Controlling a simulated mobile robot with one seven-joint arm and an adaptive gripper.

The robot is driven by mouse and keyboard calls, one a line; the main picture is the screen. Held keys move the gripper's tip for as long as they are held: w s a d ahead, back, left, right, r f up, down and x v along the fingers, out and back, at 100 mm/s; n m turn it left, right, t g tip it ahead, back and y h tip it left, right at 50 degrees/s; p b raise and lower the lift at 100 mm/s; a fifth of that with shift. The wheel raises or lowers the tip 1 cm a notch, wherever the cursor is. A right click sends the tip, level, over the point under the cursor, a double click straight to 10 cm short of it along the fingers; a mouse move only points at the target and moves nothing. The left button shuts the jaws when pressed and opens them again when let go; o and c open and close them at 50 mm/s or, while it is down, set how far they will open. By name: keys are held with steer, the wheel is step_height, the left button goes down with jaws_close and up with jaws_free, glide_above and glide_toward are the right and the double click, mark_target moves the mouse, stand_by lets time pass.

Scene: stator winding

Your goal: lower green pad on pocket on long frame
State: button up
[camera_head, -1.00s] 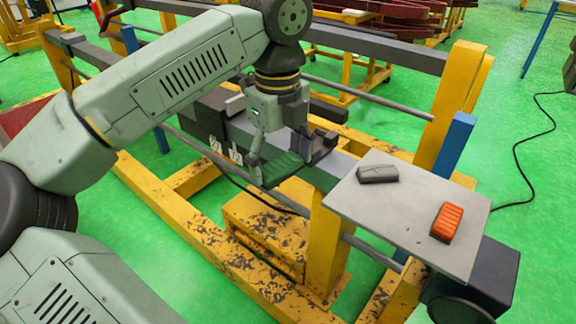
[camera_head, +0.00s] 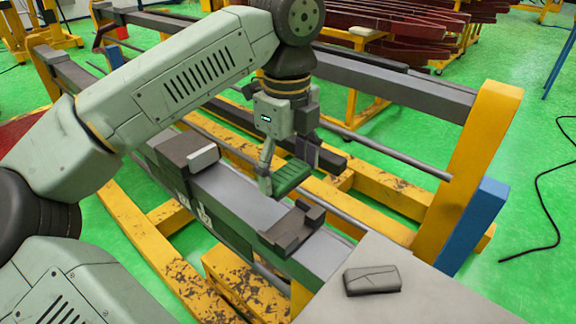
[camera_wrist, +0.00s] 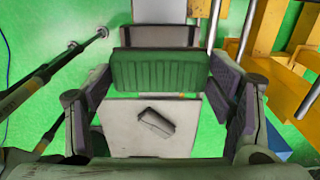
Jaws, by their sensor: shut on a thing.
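The green pad (camera_head: 291,177) is ribbed and is held in my gripper (camera_head: 290,172). In the head view it hangs above the long frame (camera_head: 232,201), up and slightly left of the dark pocket (camera_head: 293,228), apart from it. The pocket is a low bracket with raised blocks on the frame's top, and it looks empty. In the wrist view the green pad (camera_wrist: 160,70) sits level between the two fingers of my gripper (camera_wrist: 162,82).
A pale table (camera_head: 410,297) at the frame's near end bears a dark grey block (camera_head: 372,280). A larger dark block (camera_head: 183,150) stands on the frame to the left. A yellow post (camera_head: 470,165) and a blue post (camera_head: 470,226) rise at right.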

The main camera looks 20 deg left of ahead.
steer(key=b, duration=0.3)
glide_above(288, 224)
steer(key=shift+f, duration=2.45)
steer(key=shift+f+b, duration=0.35)
steer(key=shift+b, duration=0.3)
steer(key=shift+s+f+b, duration=0.1)
steer(key=shift+f+b, duration=1.45)
steer(key=shift+f, duration=0.05)
steer(key=shift+f+b, duration=0.8)
steer(key=shift+f, duration=0.1)
steer(key=o, duration=1.3)
steer(key=shift+c, duration=0.2)
